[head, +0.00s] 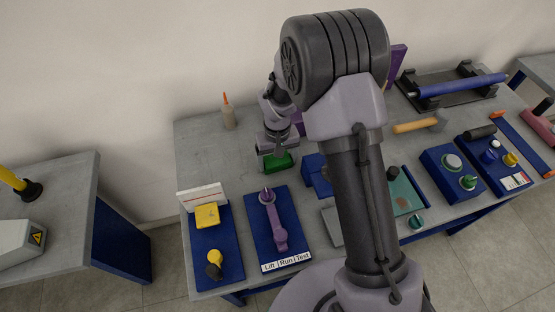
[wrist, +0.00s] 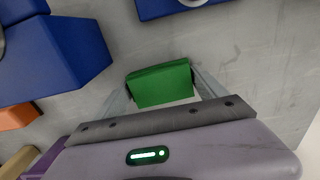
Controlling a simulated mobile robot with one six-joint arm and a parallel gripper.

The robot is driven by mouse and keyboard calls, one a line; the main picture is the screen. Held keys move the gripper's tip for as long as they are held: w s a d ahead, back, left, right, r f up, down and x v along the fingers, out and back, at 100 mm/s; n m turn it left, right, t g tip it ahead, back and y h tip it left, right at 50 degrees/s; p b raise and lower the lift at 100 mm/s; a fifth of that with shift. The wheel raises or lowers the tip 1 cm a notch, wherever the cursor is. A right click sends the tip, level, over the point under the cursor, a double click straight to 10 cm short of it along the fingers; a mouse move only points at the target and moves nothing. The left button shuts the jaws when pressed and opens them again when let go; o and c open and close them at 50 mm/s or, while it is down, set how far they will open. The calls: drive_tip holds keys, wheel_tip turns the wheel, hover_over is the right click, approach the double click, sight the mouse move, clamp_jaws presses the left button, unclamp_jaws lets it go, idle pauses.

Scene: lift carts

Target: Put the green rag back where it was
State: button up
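The green rag (head: 279,162) is a small folded block at the left part of the workbench, behind the blue lever panel. My gripper (head: 275,152) is directly over it, pointing down. In the wrist view, the green rag (wrist: 160,83) sits between the two fingertips of my gripper (wrist: 161,80), with a finger against each side. The fingers look closed on it. I cannot tell whether the rag rests on the bench or is slightly above it.
A glue bottle (head: 229,114) stands behind to the left. The blue lever panel (head: 262,238) and a yellow-switch panel (head: 207,245) lie in front. A wooden-handled hammer (head: 414,127) and button boxes are to the right. Bare grey bench (head: 200,150) shows left of the rag.

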drive_tip(key=shift+o, duration=1.3)
drive_tip(key=shift+r+p, duration=0.3)
drive_tip(key=shift+r, duration=0.1)
wheel_tip(320, 180, up, 13)
drive_tip(key=p, duration=0.3)
wheel_tip(320, 180, up, 10)
drive_tip(key=m+t, duration=0.2)
hover_over(278, 159)
drive_tip(key=s+d, duration=0.2)
drive_tip(key=s, duration=0.2)
drive_tip(key=s+d+r+m+t+y, duration=0.1)
drive_tip(key=s+d+r+m+t, duration=0.1)
drive_tip(key=s+r, duration=0.3)
drive_tip(key=s+d+r+m+t+y, duration=0.1)
drive_tip(key=s+r, duration=0.4)
drive_tip(key=s, duration=0.9)
drive_tip(key=shift+s+d+r+m+t, duration=0.2)
drive_tip(key=shift+d+m+t, duration=0.25)
drive_tip(key=shift+m, duration=0.35)
